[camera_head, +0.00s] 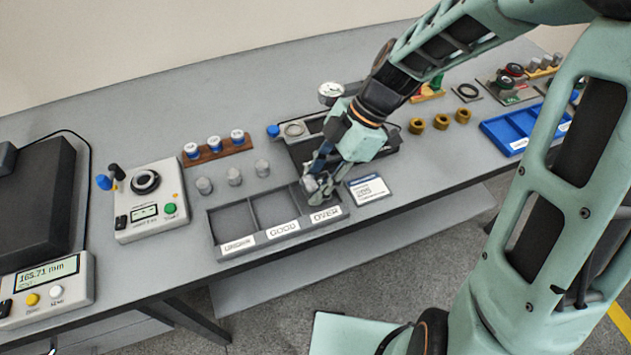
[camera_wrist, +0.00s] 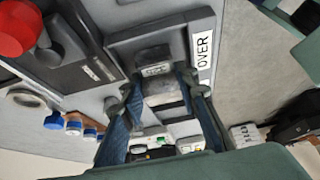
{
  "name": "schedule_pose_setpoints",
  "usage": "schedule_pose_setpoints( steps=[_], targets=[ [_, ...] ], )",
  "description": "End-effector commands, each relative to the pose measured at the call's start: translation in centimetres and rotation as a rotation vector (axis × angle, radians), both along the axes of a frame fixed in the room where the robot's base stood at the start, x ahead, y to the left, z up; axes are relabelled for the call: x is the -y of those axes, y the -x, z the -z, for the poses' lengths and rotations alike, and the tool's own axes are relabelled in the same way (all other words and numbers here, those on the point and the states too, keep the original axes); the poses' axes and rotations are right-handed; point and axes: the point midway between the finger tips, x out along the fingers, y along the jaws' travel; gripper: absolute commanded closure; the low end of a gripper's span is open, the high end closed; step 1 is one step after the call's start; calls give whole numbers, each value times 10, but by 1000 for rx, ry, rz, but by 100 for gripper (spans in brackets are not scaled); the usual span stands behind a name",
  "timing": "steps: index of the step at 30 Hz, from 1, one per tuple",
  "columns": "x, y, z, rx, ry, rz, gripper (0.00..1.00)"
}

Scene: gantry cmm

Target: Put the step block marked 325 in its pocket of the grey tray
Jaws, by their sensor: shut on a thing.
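The grey tray (camera_head: 217,238) lies at the bench's front edge, with pockets labelled UNDER, GOOD and OVER. The UNDER and GOOD pockets look empty. My gripper (camera_head: 320,184) is at the OVER pocket, pointing down. In the wrist view, my gripper (camera_wrist: 161,90) is shut on a grey metal step block (camera_wrist: 157,84), one finger on each side. A small dark mark shows on the block, too small to read surely. The OVER label (camera_wrist: 203,49) is beside it. The block's end lies at or within the OVER pocket; I cannot tell whether it touches the floor.
A white card (camera_head: 369,190) lies right of the tray. Grey cylinders (camera_head: 234,176) and a wooden rack (camera_head: 217,150) stand behind it. A dial instrument (camera_head: 150,200) is at left. Brass pieces (camera_head: 440,122) and a blue tray (camera_head: 495,137) are at right. A black-bedded fixture stands behind my gripper.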

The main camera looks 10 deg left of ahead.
Motion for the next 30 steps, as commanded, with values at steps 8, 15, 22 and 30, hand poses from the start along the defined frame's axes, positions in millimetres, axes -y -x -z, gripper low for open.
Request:
schedule_pose_setpoints(
  steps=[8, 15, 22, 30],
  targets=[
    [0, 0, 4, 0, 0, 0, 100],
    [0, 0, 7, 0, 0, 0, 100],
    [0, 0, 6, 0, 0, 0, 52],
    [0, 0, 6, 0, 0, 0, 51]
  ],
)
